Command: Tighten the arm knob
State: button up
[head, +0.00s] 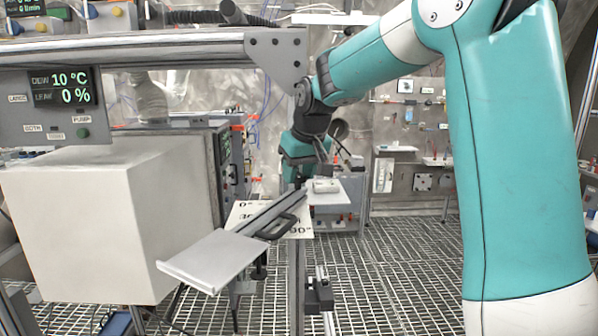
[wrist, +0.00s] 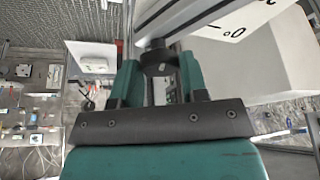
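The arm knob (wrist: 159,62) is a short black cylinder under the pale rail arm (wrist: 190,14) in the wrist view. My gripper (wrist: 159,66) has its two teal fingers on either side of the knob. The knob fills the gap, and the fingers appear to touch both its sides. In the head view the rail arm (head: 272,214) slants from a grey plate at the near left to my gripper (head: 301,178) at its far end. The rail hides the fingertips and knob there.
A grey plate (head: 213,258) and black handle (head: 281,226) sit along the rail, with a marked angle card (head: 241,211) behind. A large white box (head: 85,225) stands left. A beam (head: 140,50) crosses above. Grating (head: 390,275) is open at right.

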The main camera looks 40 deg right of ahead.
jog(key=shift+m, duration=0.3)
jog(key=m+h, duration=0.1)
jog(key=m, duration=0.2)
jog(key=shift+a+m+h, duration=0.15)
jog(key=shift+m+h, duration=0.15)
jog(key=m+g+h, duration=0.1)
jog(key=m, duration=0.2)
jog(key=shift+w+r+m, duration=0.1)
jog(key=shift+m, duration=0.2)
jog(key=m+g+h+p, duration=0.1)
jog(key=m, duration=0.2)
jog(key=shift+w+a+m, duration=0.1)
jog(key=shift+m, duration=0.2)
jog(key=shift+m+g+h+p, duration=0.3)
jog(key=shift+m+g+p, duration=0.35)
jog(key=shift+m, duration=1.25)
jog(key=shift+g, duration=0.25)
jog(key=o, duration=0.9)
